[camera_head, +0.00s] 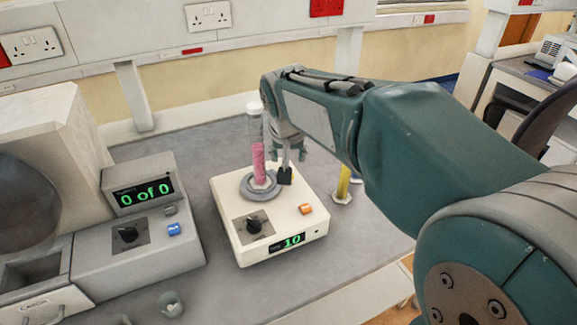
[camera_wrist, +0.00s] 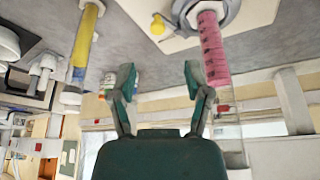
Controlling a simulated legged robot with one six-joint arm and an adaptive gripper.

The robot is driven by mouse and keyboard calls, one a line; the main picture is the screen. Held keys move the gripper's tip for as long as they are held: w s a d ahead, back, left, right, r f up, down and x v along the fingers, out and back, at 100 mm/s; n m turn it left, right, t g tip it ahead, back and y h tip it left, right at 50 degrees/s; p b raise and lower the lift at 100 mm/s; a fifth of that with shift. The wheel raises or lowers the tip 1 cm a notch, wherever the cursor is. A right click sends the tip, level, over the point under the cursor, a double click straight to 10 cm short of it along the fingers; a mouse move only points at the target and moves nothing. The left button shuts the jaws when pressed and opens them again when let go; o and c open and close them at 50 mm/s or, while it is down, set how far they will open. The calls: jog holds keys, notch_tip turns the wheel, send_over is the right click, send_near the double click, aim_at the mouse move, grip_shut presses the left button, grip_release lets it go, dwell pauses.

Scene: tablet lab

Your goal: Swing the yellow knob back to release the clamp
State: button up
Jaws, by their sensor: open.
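The yellow knob (camera_wrist: 157,24) shows in the upside-down wrist view, beside the grey ring (camera_wrist: 214,14) of the white device; I cannot make it out in the head view. A tube with pink contents (camera_head: 259,163) stands upright in that ring on the white device (camera_head: 238,222); it also shows in the wrist view (camera_wrist: 211,50).
The white device has a black dial (camera_head: 254,224), an orange button (camera_head: 306,209) and a display reading 10 (camera_head: 287,242). A yellow-filled cylinder (camera_head: 343,184) stands to its right. A grey machine (camera_head: 150,245) reading "0 of 0" stands left. The front bench is mostly clear.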

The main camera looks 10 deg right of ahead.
jog(key=v, duration=0.3)
jog(key=s+d+f+n, duration=0.1)
jog(key=s+f, duration=0.1)
jog(key=s, duration=0.8)
jog(key=s+d+f+n+t+y, duration=0.1)
jog(key=s+f+n, duration=0.1)
jog(key=s, duration=0.9)
jog(key=shift+d+f, duration=0.3)
jog(key=shift+f, duration=0.25)
